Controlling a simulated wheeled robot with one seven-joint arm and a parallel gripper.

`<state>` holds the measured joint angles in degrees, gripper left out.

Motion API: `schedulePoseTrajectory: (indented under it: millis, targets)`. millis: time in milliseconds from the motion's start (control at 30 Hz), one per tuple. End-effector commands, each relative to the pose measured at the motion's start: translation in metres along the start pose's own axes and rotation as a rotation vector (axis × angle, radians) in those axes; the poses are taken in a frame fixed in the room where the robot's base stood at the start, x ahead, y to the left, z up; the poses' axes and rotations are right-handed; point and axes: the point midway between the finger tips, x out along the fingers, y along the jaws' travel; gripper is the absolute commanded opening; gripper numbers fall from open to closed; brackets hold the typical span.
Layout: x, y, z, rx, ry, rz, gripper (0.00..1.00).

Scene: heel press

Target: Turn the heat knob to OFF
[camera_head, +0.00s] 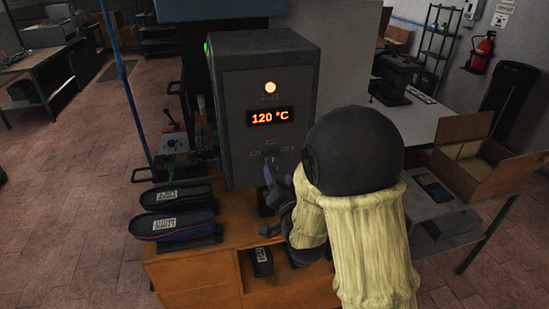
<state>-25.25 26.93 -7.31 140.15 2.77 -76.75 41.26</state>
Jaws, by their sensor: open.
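The grey control box (238,80) stands on the wooden bench. Its display (270,117) reads 120 °C in orange, and a round orange lamp (270,88) glows above it. The heat knob (272,160) is on the lower front panel, below small labels too blurred to read. My gripper (279,178) is open at the knob, coming in from the lower right. Its fingers partly cover the knob, so I cannot tell whether they touch it or which way the knob points. My arm hides the box's lower right area.
Two dark padded cases (176,194) with white labels lie on stands at the left of the wooden bench (190,268). A smaller labelled item (262,262) sits in its open shelf. An open cardboard box (478,165) is on the right table. A blue pole (125,80) stands at the left.

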Motion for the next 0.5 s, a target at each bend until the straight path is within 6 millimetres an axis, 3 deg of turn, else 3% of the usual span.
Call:
schedulePoseTrajectory:
  millis: [300,500]
  targets:
    - [0.049,-0.002,-0.002,-0.001,0.000,-0.001,0.57]
    - [0.059,0.000,0.000,0.000,-0.001,0.000,0.57]
